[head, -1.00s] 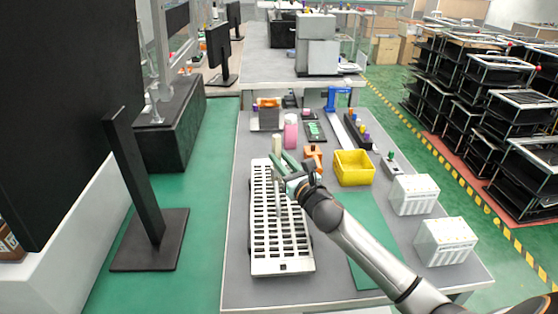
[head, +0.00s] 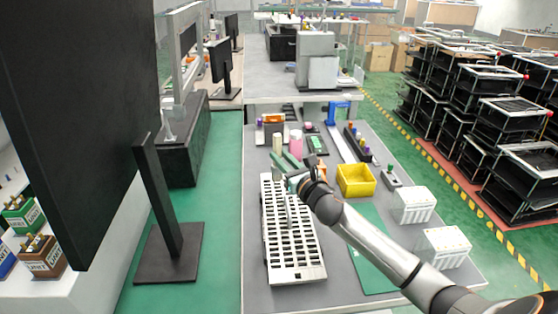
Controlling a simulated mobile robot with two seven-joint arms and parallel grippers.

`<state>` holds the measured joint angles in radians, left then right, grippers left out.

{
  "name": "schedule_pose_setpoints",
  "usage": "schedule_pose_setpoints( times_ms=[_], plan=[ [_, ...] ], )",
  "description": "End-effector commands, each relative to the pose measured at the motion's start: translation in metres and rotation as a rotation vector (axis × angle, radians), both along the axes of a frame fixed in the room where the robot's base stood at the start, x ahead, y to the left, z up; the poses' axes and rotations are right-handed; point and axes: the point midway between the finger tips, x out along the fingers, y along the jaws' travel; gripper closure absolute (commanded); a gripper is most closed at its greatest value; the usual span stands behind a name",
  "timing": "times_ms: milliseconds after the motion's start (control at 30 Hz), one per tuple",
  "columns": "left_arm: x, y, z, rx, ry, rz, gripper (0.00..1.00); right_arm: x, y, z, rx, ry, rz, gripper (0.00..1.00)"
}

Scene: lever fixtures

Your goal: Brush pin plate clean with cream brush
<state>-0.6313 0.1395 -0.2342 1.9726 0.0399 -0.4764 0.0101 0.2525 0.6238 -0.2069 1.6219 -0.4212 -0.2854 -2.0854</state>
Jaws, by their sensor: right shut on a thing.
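The pin plate (head: 306,262) is a long white plate with rows of dark slots, lying lengthwise on the grey table. A short grey upright piece (head: 288,208) shows over its middle. My right gripper (head: 284,163) is over the plate's far end, its green fingers shut on the cream brush. The brush's cream handle (head: 277,146) stands up beside the fingers. Its lower end is hidden, so I cannot tell whether it touches the plate. My left gripper is not in view.
A pink cylinder (head: 296,142) stands just beyond the gripper. A yellow bin (head: 355,180) is to the right, with two white boxes (head: 413,204) farther right. A green mat (head: 372,262) lies partly under my right arm. A large dark monitor (head: 65,120) blocks the left.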

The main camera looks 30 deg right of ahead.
Motion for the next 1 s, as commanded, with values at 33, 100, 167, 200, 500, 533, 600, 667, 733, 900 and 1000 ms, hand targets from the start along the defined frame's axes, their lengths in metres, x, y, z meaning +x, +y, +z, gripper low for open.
schedule_pose_setpoints(
  times_ms=[33, 100, 167, 200, 500, 533, 600, 667, 733, 900, 1000],
  plan=[
    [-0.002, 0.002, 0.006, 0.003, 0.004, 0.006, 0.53, 0.001, -0.002, 0.009, -0.002, -0.001, 0.000, 1.00],
    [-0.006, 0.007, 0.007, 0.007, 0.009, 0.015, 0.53, 0.001, -0.005, 0.014, -0.001, 0.000, 0.000, 1.00],
    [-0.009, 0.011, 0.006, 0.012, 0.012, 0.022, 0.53, 0.001, -0.006, 0.017, -0.001, 0.000, -0.001, 1.00],
    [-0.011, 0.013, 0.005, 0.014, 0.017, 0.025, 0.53, 0.002, -0.007, 0.019, -0.001, 0.000, -0.001, 1.00],
    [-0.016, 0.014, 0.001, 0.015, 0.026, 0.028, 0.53, 0.002, -0.008, 0.019, -0.001, -0.001, -0.001, 1.00],
    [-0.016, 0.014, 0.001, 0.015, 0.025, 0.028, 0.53, 0.002, -0.008, 0.019, -0.001, -0.001, -0.001, 1.00],
    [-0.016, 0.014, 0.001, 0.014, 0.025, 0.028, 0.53, 0.002, -0.008, 0.019, 0.000, -0.001, -0.001, 1.00],
    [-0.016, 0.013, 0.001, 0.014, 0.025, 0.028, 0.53, 0.002, -0.008, 0.019, 0.000, -0.001, -0.001, 1.00],
    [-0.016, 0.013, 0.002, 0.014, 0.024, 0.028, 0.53, 0.002, -0.008, 0.019, 0.000, -0.001, -0.001, 1.00],
    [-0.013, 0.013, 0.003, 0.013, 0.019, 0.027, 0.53, -0.002, 0.001, 0.014, -0.002, 0.004, 0.010, 1.00],
    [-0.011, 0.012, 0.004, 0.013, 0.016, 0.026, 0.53, -0.015, 0.024, 0.002, -0.006, 0.014, 0.036, 1.00]
  ],
)
